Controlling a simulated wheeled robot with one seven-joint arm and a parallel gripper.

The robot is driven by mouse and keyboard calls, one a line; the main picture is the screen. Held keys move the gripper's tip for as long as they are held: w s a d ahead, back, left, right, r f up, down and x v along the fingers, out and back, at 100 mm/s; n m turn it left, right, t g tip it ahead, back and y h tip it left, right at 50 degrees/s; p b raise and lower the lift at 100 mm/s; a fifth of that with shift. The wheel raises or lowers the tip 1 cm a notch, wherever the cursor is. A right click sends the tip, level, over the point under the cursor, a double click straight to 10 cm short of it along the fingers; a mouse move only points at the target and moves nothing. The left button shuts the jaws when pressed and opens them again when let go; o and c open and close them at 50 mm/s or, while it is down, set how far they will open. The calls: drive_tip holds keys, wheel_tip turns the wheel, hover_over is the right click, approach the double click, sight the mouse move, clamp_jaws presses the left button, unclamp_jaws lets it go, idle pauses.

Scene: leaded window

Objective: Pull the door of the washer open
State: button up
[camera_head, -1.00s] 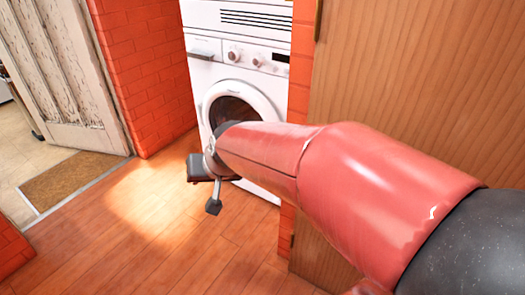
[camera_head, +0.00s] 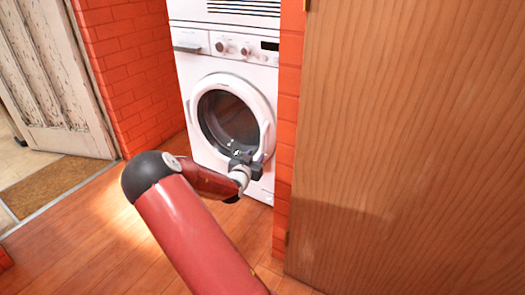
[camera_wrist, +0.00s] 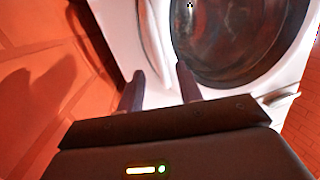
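The white washer (camera_head: 194,78) stands in a brick recess, and its round door (camera_head: 206,85) with dark glass looks shut. My gripper (camera_head: 246,157) is in front of the lower part of the door. In the wrist view my gripper (camera_wrist: 158,82) has its two dark fingers apart with nothing held between them. A raised white strip on the door (camera_wrist: 152,40), perhaps its handle, lies beyond the gap between the fingertips. The right finger overlaps the door's white rim near the glass (camera_wrist: 225,40). I cannot tell whether either finger touches the door.
A brick wall (camera_head: 122,65) stands left of the washer, and a narrow brick edge (camera_head: 287,130) borders it on the right. A large wooden panel (camera_head: 400,130) fills the right side. The wood floor (camera_head: 75,245) is clear at the left. A worn white door (camera_head: 50,85) stands further left.

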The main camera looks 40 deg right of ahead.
sight(262, 146)
drive_tip(key=shift+t+h, duration=0.3)
drive_tip(key=shift+h, duration=0.2)
drive_tip(key=x, duration=0.8)
drive_tip(key=shift+w+d+f, duration=0.15)
drive_tip(key=shift+d+f, duration=0.05)
drive_tip(key=shift+d, duration=0.1)
clamp_jaws()
